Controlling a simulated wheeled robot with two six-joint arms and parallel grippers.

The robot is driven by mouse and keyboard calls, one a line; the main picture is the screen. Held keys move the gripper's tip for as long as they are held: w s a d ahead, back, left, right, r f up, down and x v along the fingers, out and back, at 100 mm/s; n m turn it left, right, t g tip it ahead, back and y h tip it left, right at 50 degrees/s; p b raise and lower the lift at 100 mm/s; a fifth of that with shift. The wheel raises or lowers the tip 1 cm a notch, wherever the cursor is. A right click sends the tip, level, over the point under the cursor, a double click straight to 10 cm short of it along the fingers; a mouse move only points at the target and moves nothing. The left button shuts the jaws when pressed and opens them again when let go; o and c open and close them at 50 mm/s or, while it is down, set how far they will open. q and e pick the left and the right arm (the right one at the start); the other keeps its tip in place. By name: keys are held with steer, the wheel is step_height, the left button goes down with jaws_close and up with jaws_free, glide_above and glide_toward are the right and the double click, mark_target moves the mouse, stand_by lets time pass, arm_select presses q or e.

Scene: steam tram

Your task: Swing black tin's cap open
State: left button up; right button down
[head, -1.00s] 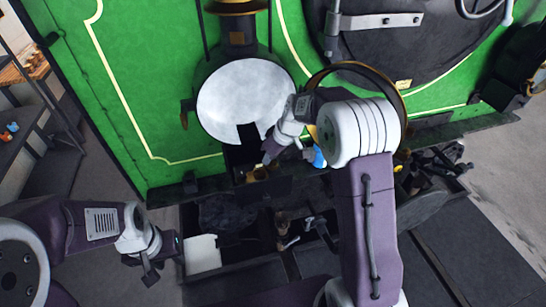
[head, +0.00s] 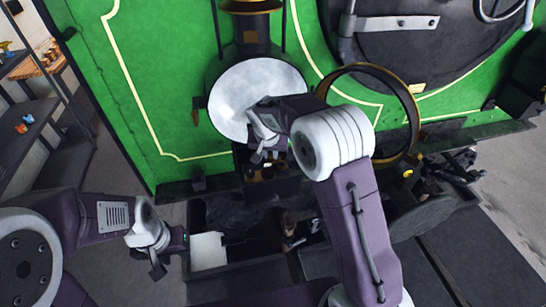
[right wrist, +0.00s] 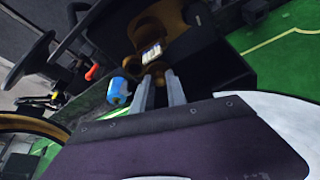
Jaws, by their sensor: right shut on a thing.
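A black box-like container (head: 262,190), which may be the black tin, sits below a big white disc (head: 240,90) on the green front. It also shows in the right wrist view (right wrist: 225,65). My right gripper (head: 262,155) is at its upper edge. In the right wrist view, the two grey fingers of my right gripper (right wrist: 158,85) are close together at a small brass-coloured thing (right wrist: 156,69). A cap cannot be clearly made out. My left gripper (head: 168,262) is open and empty, low at the left, apart from the container.
A blue thing (right wrist: 118,90) is beside the right fingers. A large brass ring (head: 413,120) stands right of my right arm. A white block (head: 208,251) and dark troughs lie below. Grey floor (head: 120,150) is free at the left.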

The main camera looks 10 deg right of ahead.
steer(key=shift+w+a+f+m+h, duration=0.15)
steer(key=shift+w+m+h, duration=0.15)
steer(key=shift+m, duration=0.7)
steer(key=shift+w+m+g, duration=0.2)
steer(key=shift+m+g, duration=0.2)
steer(key=shift+m, duration=0.4)
steer(key=shift+w+m+g+h+p, duration=0.25)
steer(key=shift+m+h, duration=0.1)
steer(key=shift+m, duration=0.5)
steer(key=shift+w+m+g+h+p, duration=0.25)
steer(key=shift+m+h, duration=0.1)
steer(key=shift+m, duration=0.5)
steer(key=c, duration=1.3)
jaws_free()
steer(key=shift+w, duration=0.1)
